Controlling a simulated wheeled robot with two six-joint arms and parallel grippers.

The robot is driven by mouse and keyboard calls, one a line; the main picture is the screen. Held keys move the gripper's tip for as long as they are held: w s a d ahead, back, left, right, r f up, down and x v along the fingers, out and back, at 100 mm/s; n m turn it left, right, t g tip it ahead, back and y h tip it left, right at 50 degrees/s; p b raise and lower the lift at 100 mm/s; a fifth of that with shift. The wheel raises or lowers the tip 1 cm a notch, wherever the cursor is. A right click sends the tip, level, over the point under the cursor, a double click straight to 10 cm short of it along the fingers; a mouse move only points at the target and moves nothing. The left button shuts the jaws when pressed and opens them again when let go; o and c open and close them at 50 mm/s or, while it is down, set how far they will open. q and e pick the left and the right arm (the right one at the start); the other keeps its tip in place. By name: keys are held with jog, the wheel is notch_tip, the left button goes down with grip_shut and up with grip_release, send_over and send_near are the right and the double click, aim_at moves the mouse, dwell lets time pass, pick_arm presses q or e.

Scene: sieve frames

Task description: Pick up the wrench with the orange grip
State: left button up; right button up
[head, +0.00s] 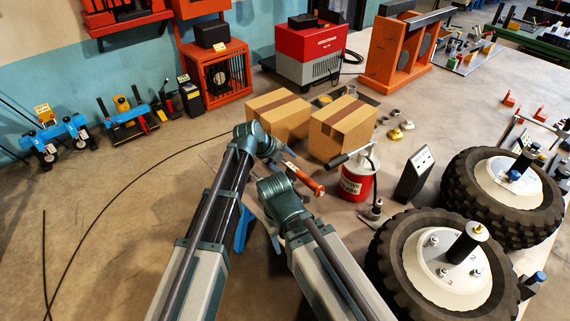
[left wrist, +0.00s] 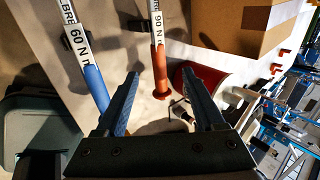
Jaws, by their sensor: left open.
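The wrench with the orange grip (head: 304,179) shows beside my arm links in the head view. In the left wrist view its red-orange grip (left wrist: 160,75) points toward me, below a white "90 N" label. A second wrench, with a blue grip (left wrist: 95,88) and a "60 N" label, lies to its left. My left gripper (left wrist: 160,74) is open, its two dark fingers apart on either side of the orange grip in the picture. I cannot tell the remaining depth. In the head view my arm links largely hide the gripper. My right gripper is not recognisable.
Cardboard boxes (head: 343,124) stand behind the wrench. A red canister (head: 355,181) and a dark upright device (head: 413,175) stand to its right. Large tyred wheels (head: 385,250) fill the right front. Open floor (head: 120,215) lies to the left, crossed by a cable.

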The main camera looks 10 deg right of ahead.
aim_at(297, 173)
pick_arm(q)
jog(key=b+x, duration=0.6)
jog(key=x, duration=0.2)
jog(key=shift+a, duration=0.2)
jog(key=shift+d+f+b, duration=0.15)
jog(key=shift+f+b, duration=0.1)
jog(key=shift+b, duration=0.05)
jog(key=shift+w+d, duration=0.1)
jog(key=b+x, duration=0.4)
jog(key=x, duration=0.1)
jog(key=shift+f+b, duration=0.2)
jog(key=shift+b, duration=0.1)
jog(key=shift+r, duration=0.1)
jog(key=shift+c, duration=0.2)
grip_shut()
dwell(0.3)
